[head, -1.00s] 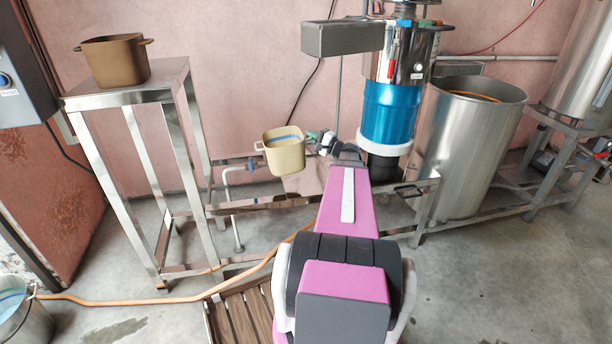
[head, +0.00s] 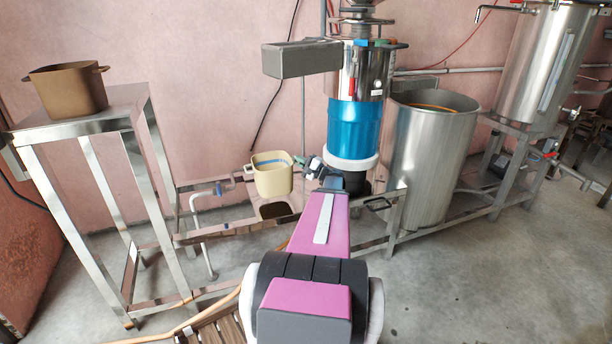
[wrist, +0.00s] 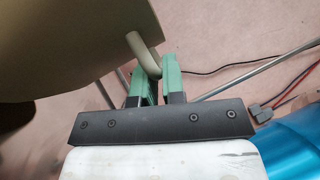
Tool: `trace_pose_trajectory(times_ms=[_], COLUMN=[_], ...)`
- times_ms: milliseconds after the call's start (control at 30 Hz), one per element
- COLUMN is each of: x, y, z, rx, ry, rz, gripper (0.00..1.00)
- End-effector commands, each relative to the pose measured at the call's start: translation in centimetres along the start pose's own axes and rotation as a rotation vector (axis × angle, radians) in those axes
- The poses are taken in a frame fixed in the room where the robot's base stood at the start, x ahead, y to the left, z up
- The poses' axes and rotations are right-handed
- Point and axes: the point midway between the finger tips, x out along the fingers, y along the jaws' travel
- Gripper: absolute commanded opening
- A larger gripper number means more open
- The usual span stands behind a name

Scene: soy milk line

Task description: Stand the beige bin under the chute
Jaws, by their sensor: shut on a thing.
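The beige bin (head: 272,178), with a blue band inside, hangs upright in the air left of the blue-and-steel machine. My gripper (head: 302,162) is shut on the bin's right-hand handle. In the wrist view the green fingers (wrist: 152,82) close around the curved handle, and the bin wall (wrist: 70,40) fills the upper left. A grey box-like chute (head: 300,60) juts left from the machine's upper part. The bin is below it in the picture and a little to its left; I cannot tell their depth offset.
A steel frame with a low shelf (head: 240,222) lies below the bin, with a dark patch under it. A tall steel table (head: 90,118) holding a brown bin (head: 70,90) stands left. The blue machine (head: 353,130) and a steel vat (head: 428,160) stand right.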

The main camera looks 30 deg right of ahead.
Motion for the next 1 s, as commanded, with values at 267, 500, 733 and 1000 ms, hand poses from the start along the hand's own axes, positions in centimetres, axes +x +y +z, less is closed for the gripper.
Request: trace_pose_trajectory(times_ms=[267,500,733,1000], x=[-2.7,-3.3,-4.0,-4.0], y=[0.9,1.9,4.6,4.7], z=[-3.8,-4.4,-5.1,-5.1], rx=[0.001,0.001,0.001,-0.001], ry=[-0.001,-0.001,-0.001,-0.001], rz=[0.001,0.001,0.0,0.002], gripper=[0.0,0.0,0.0,0.29])
